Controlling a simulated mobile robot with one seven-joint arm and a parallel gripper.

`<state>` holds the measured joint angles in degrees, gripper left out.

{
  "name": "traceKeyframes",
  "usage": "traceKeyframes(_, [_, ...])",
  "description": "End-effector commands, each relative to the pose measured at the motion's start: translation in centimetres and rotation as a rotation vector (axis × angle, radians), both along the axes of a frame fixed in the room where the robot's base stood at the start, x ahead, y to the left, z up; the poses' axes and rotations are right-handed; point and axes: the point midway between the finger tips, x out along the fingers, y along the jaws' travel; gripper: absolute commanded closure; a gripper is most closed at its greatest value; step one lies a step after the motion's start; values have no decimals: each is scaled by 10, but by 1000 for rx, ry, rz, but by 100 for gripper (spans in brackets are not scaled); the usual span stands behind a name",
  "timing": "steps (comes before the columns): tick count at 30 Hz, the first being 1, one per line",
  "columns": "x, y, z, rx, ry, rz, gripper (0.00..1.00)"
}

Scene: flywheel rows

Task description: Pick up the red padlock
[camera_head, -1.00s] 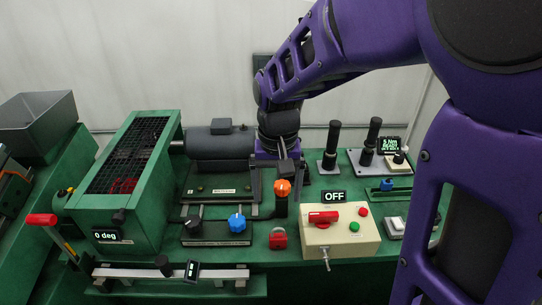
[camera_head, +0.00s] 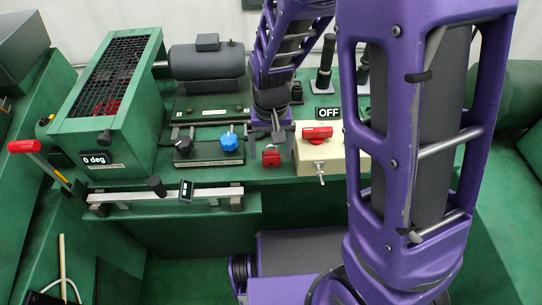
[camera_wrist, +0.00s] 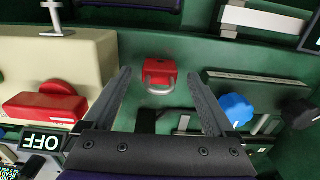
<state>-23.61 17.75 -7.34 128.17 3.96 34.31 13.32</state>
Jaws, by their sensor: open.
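The red padlock (camera_head: 271,158) sits on the green bench top, just left of the cream switch box. In the wrist view the padlock (camera_wrist: 160,72) shows its red body and grey shackle, which points towards my gripper. My gripper (camera_wrist: 160,82) is open, with one finger on each side of the padlock in that view. The padlock lies between the fingertips in the picture, and no contact shows. In the head view my gripper (camera_head: 268,143) is above and around the padlock, partly hidden by my wrist.
The cream switch box (camera_head: 310,157) with a red handle (camera_head: 317,133) stands close to the right. A blue knob (camera_head: 229,142) stands to the left. An OFF display (camera_head: 328,113) is behind the box. A rail with a black handle (camera_head: 157,186) runs along the bench front.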

Motion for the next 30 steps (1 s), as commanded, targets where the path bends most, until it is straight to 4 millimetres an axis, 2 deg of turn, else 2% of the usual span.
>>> traceKeyframes(7, [0,0,-1,0,-1,0,12])
traceKeyframes(21, [0,0,-1,0,-1,0,96])
traceKeyframes(22, [0,0,-1,0,-1,0,100])
traceKeyframes(30, [1,0,1,1,-2,0,100])
